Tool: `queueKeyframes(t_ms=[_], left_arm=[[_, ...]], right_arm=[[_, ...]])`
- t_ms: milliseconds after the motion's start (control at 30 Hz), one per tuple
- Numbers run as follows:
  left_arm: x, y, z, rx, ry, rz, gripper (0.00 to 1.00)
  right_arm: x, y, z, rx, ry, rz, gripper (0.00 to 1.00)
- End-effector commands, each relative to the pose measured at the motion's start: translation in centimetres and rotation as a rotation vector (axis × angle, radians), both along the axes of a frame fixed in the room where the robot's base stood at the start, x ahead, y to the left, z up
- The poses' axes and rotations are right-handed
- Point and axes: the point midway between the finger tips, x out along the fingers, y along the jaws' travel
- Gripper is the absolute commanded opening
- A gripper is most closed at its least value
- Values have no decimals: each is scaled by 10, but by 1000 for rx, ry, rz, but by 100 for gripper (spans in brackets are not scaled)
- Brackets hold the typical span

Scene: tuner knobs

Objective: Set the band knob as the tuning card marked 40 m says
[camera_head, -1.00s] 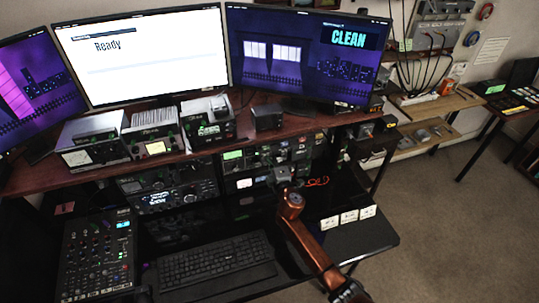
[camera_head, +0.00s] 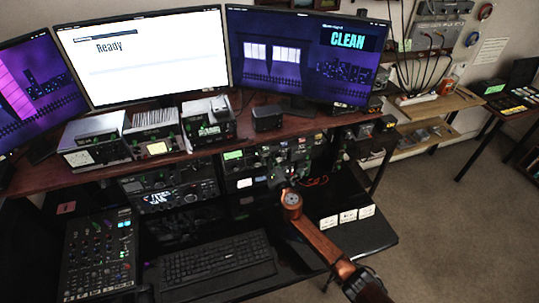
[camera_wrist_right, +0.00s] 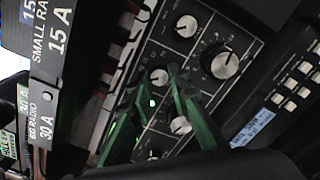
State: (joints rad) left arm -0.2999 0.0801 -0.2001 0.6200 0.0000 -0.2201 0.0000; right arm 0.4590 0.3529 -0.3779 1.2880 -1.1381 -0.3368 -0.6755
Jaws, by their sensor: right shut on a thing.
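My right arm reaches in from the lower right in the head view, and its gripper (camera_head: 276,180) is at the front of the stacked radio gear. In the right wrist view, the green fingers of the right gripper (camera_wrist_right: 160,84) close around a small silver-capped knob (camera_wrist_right: 159,76) on a black panel. I cannot read that knob's label or setting. Three small white cards, one of them the middle card (camera_head: 348,216), stand on the desk's right part; their print is too small to read. My left gripper does not show.
Other knobs are close by on the panel: a large one (camera_wrist_right: 221,62), a smaller one (camera_wrist_right: 186,26) and one beside the fingers (camera_wrist_right: 180,125). A keyboard (camera_head: 217,260) and mixer (camera_head: 99,255) lie on the desk. The right monitor (camera_head: 300,60) reads CLEAN, the middle one (camera_head: 140,65) Ready.

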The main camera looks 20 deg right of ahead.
Motion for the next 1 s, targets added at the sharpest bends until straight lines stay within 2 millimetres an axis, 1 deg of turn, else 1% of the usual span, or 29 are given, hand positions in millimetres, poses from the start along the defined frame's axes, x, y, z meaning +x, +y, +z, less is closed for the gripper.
queueKeyframes(t_ms=[233, 667, 700, 933, 1000], left_arm=[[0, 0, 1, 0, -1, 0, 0], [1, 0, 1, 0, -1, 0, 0], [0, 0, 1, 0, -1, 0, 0], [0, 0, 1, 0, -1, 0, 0], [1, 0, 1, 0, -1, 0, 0]], right_arm=[[-1, 0, -2, -56, 2, 1, 0], [-1, 1, -3, -63, 1, 1, 0], [-1, 1, -3, -63, 1, 1, 18], [0, 0, -2, -63, 0, 1, 34], [0, 0, -1, -63, -1, 0, 35]])
